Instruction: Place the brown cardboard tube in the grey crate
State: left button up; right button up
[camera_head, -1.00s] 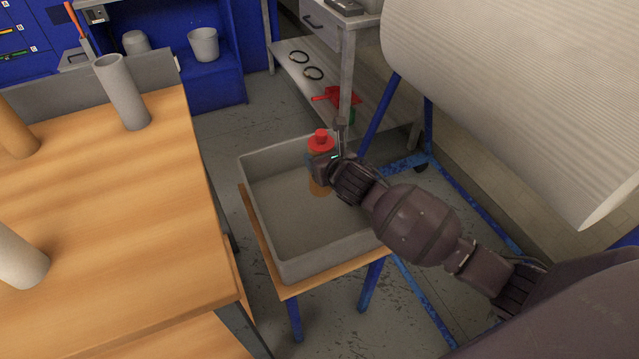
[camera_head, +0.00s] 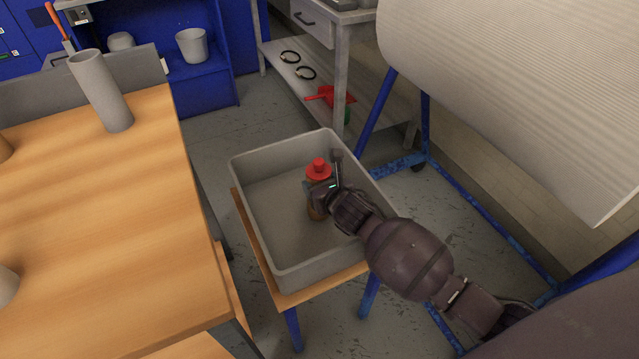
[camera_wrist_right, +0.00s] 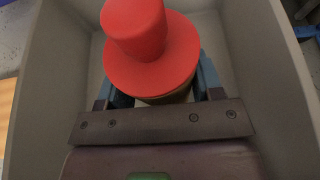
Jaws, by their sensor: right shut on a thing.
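The grey crate (camera_head: 318,270) stands on a small wooden-topped stand. My right gripper (camera_head: 319,190) is inside the crate's outline, shut on an amber-brown bottle with a red cap (camera_head: 318,170). The bottle is upright, low in the crate; I cannot tell whether it touches the floor. In the right wrist view the red cap (camera_wrist_right: 150,45) sits between the fingers, with crate walls around. A brown tube (camera_head: 4,150), probably the cardboard one, is cut off by the left edge on the wooden table. My left gripper is not in view.
A grey tube (camera_head: 102,92) stands on the wooden table (camera_head: 110,220), left of the crate. A pale tube (camera_head: 6,285) is cut off at the left edge. A large white fabric roll (camera_head: 520,90) on a blue frame stands to the right. A shelf unit (camera_head: 300,80) is behind.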

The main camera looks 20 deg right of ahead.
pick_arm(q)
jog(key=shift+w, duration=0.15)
pick_arm(e)
jog(key=shift+f, duration=0.1)
jog(key=o, duration=1.5)
jog(key=shift+o, duration=0.4)
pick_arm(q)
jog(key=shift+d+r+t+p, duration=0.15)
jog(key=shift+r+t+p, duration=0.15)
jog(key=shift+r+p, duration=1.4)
pick_arm(e)
jog(key=v, duration=1.2)
jog(key=shift+r, duration=0.2)
